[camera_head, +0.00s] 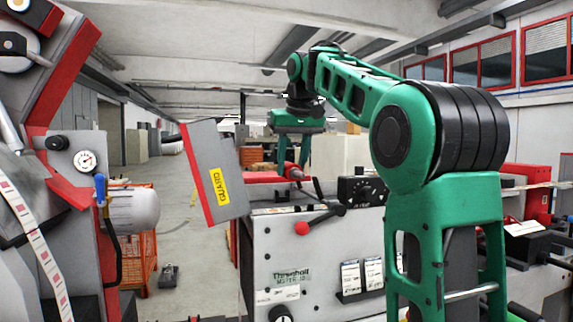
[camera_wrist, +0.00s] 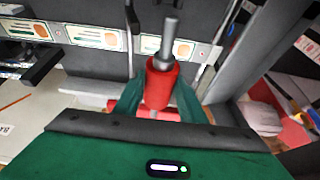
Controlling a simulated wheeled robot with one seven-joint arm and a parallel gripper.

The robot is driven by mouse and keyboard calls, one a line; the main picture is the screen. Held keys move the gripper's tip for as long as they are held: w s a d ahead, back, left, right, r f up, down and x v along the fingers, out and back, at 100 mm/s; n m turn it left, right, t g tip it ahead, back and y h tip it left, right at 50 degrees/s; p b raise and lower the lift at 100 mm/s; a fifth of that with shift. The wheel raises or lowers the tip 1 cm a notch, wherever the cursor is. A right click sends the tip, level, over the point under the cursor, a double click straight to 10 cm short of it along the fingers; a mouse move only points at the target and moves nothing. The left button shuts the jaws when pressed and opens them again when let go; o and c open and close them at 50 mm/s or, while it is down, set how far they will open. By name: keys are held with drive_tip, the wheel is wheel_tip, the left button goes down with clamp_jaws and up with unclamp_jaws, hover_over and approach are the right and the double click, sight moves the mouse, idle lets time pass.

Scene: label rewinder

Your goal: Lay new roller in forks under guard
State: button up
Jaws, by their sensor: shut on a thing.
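My gripper (camera_wrist: 158,102) is shut on a red roller (camera_wrist: 158,85) with a grey metal shaft end, between its green fingers. In the head view my gripper (camera_head: 292,155) points down above the grey machine, and the red roller (camera_head: 293,171) shows at its fingertips, partly hidden. The guard (camera_head: 218,172) is a grey panel with a red edge and a yellow label, tilted, to the left of my gripper. I cannot make out the forks clearly in either view.
A label strip (camera_wrist: 95,39) crosses behind the roller in the wrist view. A motor and gauge (camera_head: 86,161) are at left.

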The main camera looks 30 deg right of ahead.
drive_tip(key=shift+s+d+f, duration=0.1)
drive_tip(key=shift+f, duration=1)
drive_tip(key=shift+s+d+f, duration=0.1)
drive_tip(key=shift+f, duration=2.65)
drive_tip(key=shift+f, duration=0.3)
drive_tip(key=o, duration=1.4)
drive_tip(key=shift+o, duration=0.2)
drive_tip(key=shift+r, duration=3.05)
drive_tip(key=shift+w+r, duration=0.1)
drive_tip(key=shift+r, duration=1.05)
drive_tip(key=shift+a, duration=0.1)
